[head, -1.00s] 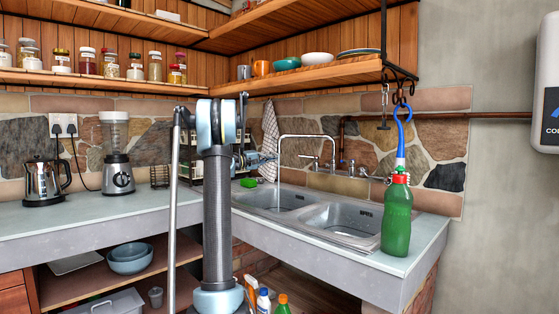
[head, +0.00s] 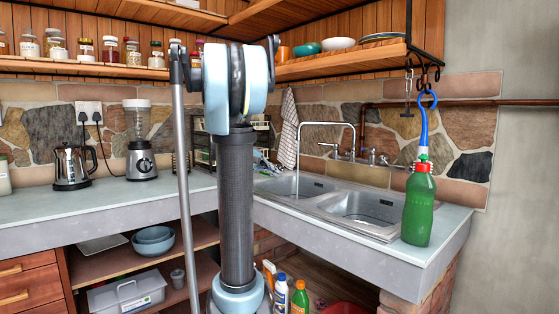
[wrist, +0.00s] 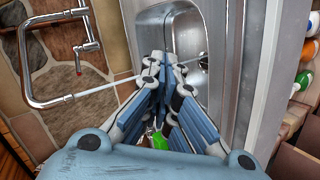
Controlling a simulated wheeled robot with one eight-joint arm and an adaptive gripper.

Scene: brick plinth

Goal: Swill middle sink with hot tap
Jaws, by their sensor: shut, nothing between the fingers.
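A steel double sink (head: 325,211) is set in the corner worktop, with a left basin (head: 292,186) and a right basin (head: 365,207). A tall chrome tap (head: 325,124) arches at the back, its spout over the left basin. In the wrist view the tap (wrist: 42,103) lies at the left with a lever (wrist: 87,47). A thin pale line, looking like running water, extends from its spout towards the basin (wrist: 187,45). My gripper (wrist: 168,62) is shut and empty over the sink. In the head view my arm hides it.
A green bottle (head: 418,208) stands right of the sink. A green item (wrist: 158,140) shows between my finger links. A kettle (head: 71,168) and blender (head: 140,146) stand left. Hooks (head: 422,80) hang from the shelf at right. Bottles (head: 300,298) stand below the worktop.

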